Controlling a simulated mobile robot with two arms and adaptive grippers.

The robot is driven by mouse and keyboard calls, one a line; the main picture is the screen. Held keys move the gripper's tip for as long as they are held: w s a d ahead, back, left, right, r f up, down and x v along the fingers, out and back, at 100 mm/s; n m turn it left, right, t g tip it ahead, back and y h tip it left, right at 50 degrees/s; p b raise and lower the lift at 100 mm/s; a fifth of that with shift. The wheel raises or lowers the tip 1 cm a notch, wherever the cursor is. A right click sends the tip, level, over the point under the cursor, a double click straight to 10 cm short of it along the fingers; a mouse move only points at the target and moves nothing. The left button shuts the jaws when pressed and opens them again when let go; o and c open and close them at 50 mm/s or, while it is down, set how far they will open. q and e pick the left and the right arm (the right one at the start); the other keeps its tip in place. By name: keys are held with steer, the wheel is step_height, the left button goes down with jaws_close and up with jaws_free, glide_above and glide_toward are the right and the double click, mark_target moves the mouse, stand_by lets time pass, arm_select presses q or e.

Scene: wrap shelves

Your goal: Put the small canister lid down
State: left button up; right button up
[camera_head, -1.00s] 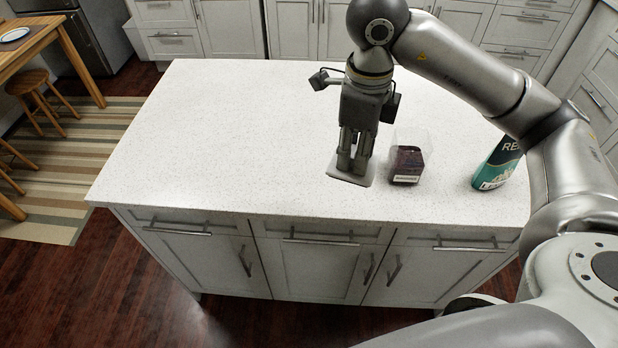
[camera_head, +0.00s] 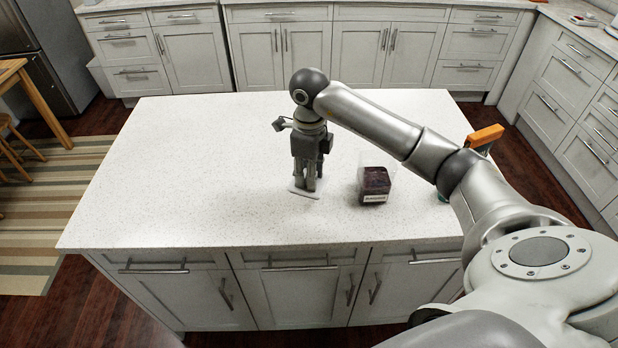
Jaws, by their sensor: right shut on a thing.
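The small canister lid (camera_head: 304,192) is a flat whitish square at the fingertips of my right gripper (camera_head: 305,183). The gripper points straight down over the middle of the white island counter and is shut on the lid. The lid is at or just above the countertop; I cannot tell if it touches. A clear open canister (camera_head: 375,184) with dark contents and a white label stands upright to the right of the gripper, apart from it. My left gripper is not in view.
The speckled white counter (camera_head: 180,180) is clear on the left and behind. The counter's front edge lies close in front of the canister.

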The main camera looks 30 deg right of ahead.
steer(key=shift+w+d+f, duration=0.2)
steer(key=shift+w+f, duration=0.1)
steer(key=shift+f, duration=0.15)
step_height(320, 180, down, 3)
steer(key=shift+r+p, duration=0.1)
steer(key=shift+p, duration=0.95)
steer(key=shift+f, duration=0.2)
steer(key=shift+f, duration=0.1)
steer(key=shift+w+f+b, duration=0.1)
steer(key=shift+f+b, duration=0.05)
steer(key=shift+b, duration=0.15)
steer(key=o, duration=1)
